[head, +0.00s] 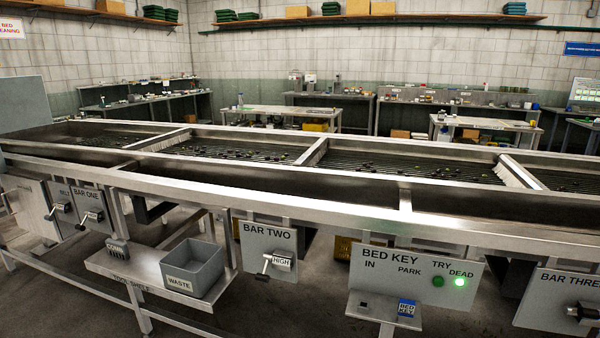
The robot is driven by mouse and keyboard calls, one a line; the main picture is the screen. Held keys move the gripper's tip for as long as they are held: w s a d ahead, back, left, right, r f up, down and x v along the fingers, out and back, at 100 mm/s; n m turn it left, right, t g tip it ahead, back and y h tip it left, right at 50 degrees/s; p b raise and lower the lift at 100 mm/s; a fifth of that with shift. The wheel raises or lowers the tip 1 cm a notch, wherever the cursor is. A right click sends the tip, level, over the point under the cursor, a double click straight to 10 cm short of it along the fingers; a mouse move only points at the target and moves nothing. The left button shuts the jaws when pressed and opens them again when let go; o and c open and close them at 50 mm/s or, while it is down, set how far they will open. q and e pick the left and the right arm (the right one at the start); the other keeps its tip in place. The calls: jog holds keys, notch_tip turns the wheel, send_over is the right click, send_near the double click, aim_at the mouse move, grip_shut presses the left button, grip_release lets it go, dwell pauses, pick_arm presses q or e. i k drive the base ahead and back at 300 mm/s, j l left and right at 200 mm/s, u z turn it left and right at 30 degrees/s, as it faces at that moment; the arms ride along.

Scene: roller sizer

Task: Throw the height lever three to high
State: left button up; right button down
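The BAR THREE panel (558,298) hangs under the machine's front rail at the lower right, cut off by the picture's edge. Its dark lever (583,313) shows only in part at that edge, and its setting cannot be read. The BAR TWO panel (270,240) has a lever (268,266) beside a HIGH tag. The BAR ONE panel (90,203) and its lever (92,217) are at the far left. Neither of my grippers is in view.
The BED KEY panel (412,268) has a lit green lamp (459,282) under DEAD. A grey WASTE bin (194,266) stands on the tool shelf (119,264). The long roller bed's front rail (330,200) runs above the panels.

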aim_at(586, 312)
jog(key=z, duration=1.7)
jog(key=i, duration=0.05)
